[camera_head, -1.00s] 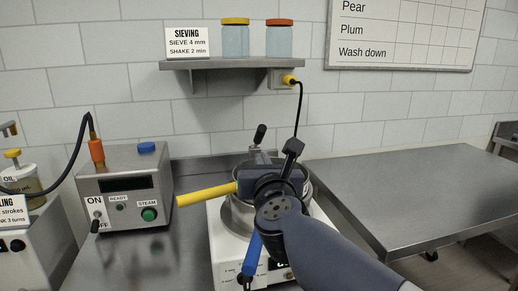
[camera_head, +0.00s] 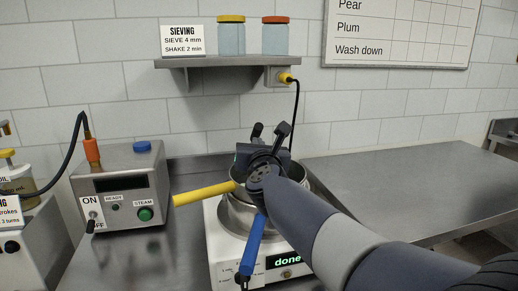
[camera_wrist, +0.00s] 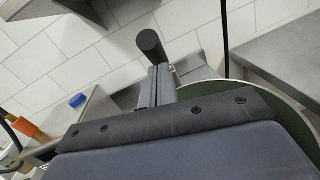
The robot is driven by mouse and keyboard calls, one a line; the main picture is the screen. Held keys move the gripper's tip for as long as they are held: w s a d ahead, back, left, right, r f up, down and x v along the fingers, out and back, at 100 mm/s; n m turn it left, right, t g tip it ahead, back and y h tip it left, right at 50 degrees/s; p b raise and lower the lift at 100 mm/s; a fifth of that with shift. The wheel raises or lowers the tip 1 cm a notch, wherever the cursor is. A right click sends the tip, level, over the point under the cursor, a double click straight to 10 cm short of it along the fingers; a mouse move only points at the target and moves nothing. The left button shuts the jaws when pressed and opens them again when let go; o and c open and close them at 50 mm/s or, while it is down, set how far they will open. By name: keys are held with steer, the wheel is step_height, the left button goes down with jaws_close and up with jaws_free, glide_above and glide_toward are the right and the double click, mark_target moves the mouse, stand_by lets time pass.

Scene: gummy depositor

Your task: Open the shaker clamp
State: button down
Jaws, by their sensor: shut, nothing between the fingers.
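The shaker (camera_head: 216,235) is a white machine with a metal sieve pan (camera_head: 236,215) on top. The clamp handle (camera_head: 257,130) is a black knob at the back of the pan. In the wrist view the black knob (camera_wrist: 150,45) stands tilted on a grey metal lever (camera_wrist: 160,85), just beyond my gripper. My gripper (camera_head: 243,155) is over the pan, in front of the knob, and hides part of the pan. In the wrist view my gripper (camera_wrist: 170,122) is a dark, shut edge with nothing held. I cannot tell whether it touches the lever.
A yellow handle (camera_head: 203,194) sticks out left of the pan and a blue handle (camera_head: 252,245) toward the front. The shaker display (camera_head: 288,261) reads "done". A steam control box (camera_head: 121,188) stands left. A shelf (camera_head: 220,62) is above. The right table (camera_head: 400,185) is clear.

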mark_target(256, 127)
steer(key=shift+r+p, duration=0.2)
steer(key=shift+p, duration=0.3)
steer(key=r+p, duration=0.1)
steer(key=p, duration=0.2)
steer(key=r+g+p, duration=0.1)
steer(key=p, duration=0.3)
steer(key=shift+w+a, duration=0.1)
steer(key=shift+w, duration=0.2)
steer(key=g+p, duration=0.1)
steer(key=p, duration=0.2)
steer(key=w+g+p, duration=0.1)
steer(key=p, duration=0.2)
steer(key=shift+a+r+h, duration=0.15)
steer(key=shift+r+h, duration=0.15)
steer(key=shift+r, duration=0.05)
steer(key=shift+w+a+r+p, duration=0.1)
steer(key=shift+w+r+p, duration=0.25)
steer(key=shift+p, duration=0.55)
steer(key=shift+w+a+r+p, duration=0.25)
steer(key=shift+w+r+p, duration=0.45)
steer(key=shift+w, duration=0.2)
steer(key=shift+r, duration=0.35)
